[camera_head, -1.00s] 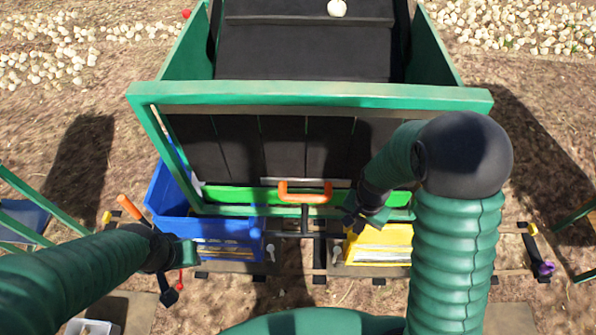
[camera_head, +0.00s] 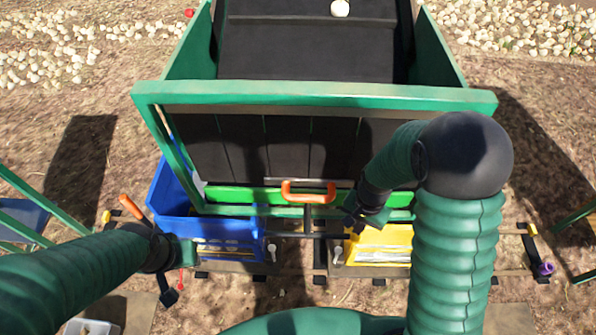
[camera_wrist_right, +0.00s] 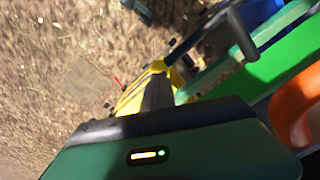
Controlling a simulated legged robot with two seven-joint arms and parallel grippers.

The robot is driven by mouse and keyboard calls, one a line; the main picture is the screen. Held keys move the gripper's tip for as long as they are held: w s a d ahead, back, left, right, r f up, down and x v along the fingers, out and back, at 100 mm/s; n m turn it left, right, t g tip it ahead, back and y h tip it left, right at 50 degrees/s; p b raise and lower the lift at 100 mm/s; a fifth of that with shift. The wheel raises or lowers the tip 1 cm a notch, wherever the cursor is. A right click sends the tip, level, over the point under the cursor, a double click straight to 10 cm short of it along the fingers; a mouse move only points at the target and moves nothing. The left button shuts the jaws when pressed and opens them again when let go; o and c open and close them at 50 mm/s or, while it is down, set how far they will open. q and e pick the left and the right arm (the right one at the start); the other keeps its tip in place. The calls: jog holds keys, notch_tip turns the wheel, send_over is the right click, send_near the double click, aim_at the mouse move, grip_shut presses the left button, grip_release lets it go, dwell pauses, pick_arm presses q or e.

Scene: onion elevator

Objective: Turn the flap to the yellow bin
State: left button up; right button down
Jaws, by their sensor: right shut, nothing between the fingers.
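The orange flap handle (camera_head: 308,190) stands at the middle of the machine's lower edge, in front of the green bar and dark slats. It also shows at the right edge of the right wrist view (camera_wrist_right: 296,108). The yellow bin (camera_head: 378,240) is below and right of the handle, partly hidden by my right arm. My right gripper (camera_head: 352,218) is shut and empty, right of and below the handle, at the yellow bin's upper left; I see no contact with the handle. My left gripper (camera_head: 182,252) is beside the blue bin (camera_head: 228,230); its fingers are unclear.
A dark post stands between the bins below the handle. A white tray (camera_head: 92,327) lies at the lower left.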

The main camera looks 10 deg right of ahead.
jog(key=shift+a, duration=0.15)
jog(key=shift+d+f+b, duration=0.15)
jog(key=shift+f+b, duration=0.25)
jog(key=shift+f, duration=0.15)
jog(key=shift+d+f+b, duration=0.15)
jog(key=shift+f+b, duration=0.2)
jog(key=shift+f, duration=0.2)
jog(key=shift+a+f+b, duration=0.15)
jog(key=shift+f+b, duration=0.6)
jog(key=shift+f, duration=0.25)
jog(key=shift+f+b, duration=0.6)
jog(key=shift+f, duration=0.25)
jog(key=shift+r, duration=0.1)
